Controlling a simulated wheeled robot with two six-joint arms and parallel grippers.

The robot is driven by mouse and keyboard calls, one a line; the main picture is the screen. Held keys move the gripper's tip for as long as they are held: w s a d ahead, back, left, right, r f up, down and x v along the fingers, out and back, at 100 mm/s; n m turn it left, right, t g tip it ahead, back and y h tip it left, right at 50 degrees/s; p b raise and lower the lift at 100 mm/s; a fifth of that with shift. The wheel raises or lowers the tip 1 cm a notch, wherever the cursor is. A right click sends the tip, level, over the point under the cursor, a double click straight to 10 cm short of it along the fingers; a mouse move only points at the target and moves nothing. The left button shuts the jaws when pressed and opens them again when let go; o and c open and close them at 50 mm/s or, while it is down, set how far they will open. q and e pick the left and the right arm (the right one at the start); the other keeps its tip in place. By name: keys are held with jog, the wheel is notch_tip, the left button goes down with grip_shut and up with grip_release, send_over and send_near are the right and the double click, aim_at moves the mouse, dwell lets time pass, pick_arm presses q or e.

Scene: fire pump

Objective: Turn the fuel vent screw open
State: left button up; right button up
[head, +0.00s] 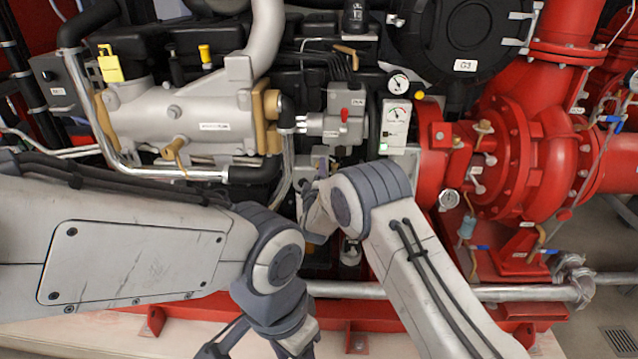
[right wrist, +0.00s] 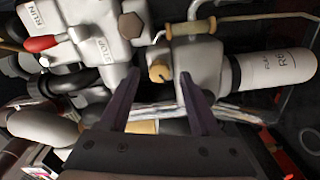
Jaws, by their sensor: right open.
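In the right wrist view, a small tan screw (right wrist: 159,72), which looks like the fuel vent screw, sits on a grey block beside a white cylinder (right wrist: 275,80) with lettering. My right gripper (right wrist: 160,76) is open. Its two dark fingertips stand on either side of the screw, with gaps visible at both sides; I cannot tell their exact depth. In the head view the right wrist covers the screw and the gripper. My left gripper (head: 262,340) hangs at the bottom edge, partly cut off, away from the engine; its jaw opening is unclear.
A grey box with a red lever (head: 344,114) sits above the right wrist; the lever also shows in the right wrist view (right wrist: 42,43). A gauge panel (head: 395,127) and red pump (head: 530,150) stand right.

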jog(key=s, duration=0.9)
jog(key=shift+s, duration=0.15)
